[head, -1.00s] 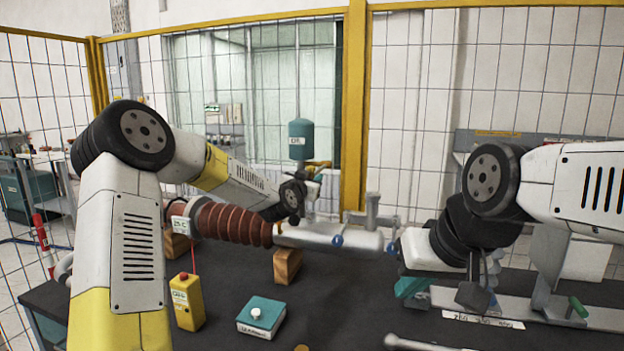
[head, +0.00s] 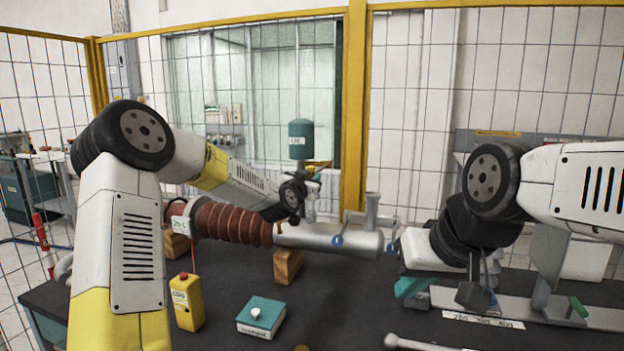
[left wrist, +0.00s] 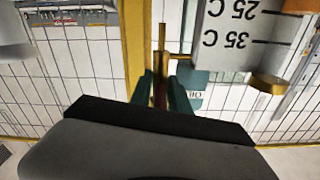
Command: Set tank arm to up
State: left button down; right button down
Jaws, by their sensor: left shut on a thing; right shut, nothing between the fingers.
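The teal oil tank (head: 301,139) stands upright behind the bushing assembly in the head view. A brass arm (head: 319,163) sits just below it and points sideways to the right. My left gripper (head: 314,180) is at this brass arm, small and partly hidden by its own wrist. In the left wrist view, the teal fingers of my left gripper (left wrist: 162,95) are closed around a brass bar (left wrist: 161,62). Part of the tank with its label (left wrist: 194,97) shows beside them. My right gripper (head: 412,287) is shut and empty, low over the right side of the table.
A red-brown ribbed bushing (head: 232,222) joins a grey pipe (head: 330,238) across the table. A scale plate (left wrist: 235,30) is close to my left fingers. A yellow-framed fence (head: 354,110) is behind.

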dwell(0.8)
pick_arm(q)
jog(key=shift+d+r+g, duration=0.15)
jog(key=shift+r+g, duration=0.55)
jog(key=shift+r, duration=0.55)
jog(key=shift+w+d+r+g+y, duration=0.15)
jog(key=shift+r+g, duration=0.15)
jog(key=shift+r, duration=0.25)
jog(key=shift+w+r+g+y, duration=0.1)
jog(key=shift+r+g+y, duration=0.15)
jog(key=shift+r, duration=0.3)
jog(key=shift+w+d+r+g+y, duration=0.1)
jog(key=shift+r+g, duration=0.25)
jog(key=shift+r, duration=0.2)
jog(key=shift+w+r+g, duration=0.25)
jog(key=shift+r+g, duration=0.15)
jog(key=shift+r, duration=0.2)
jog(key=shift+w+d+r+g+y, duration=0.15)
jog(key=shift+w+r+g, duration=0.25)
jog(key=shift+r, duration=0.2)
jog(key=shift+w+a+r+g+y, duration=0.1)
jog(key=shift+w+r+g+y, duration=0.15)
jog(key=shift+r+g, duration=0.3)
jog(key=shift+w+d+r+g+y, duration=0.1)
jog(key=shift+w+r+g, duration=0.25)
jog(key=shift+r, duration=0.35)
jog(key=c, duration=1.5)
grip_release()
jog(key=shift+o, duration=0.2)
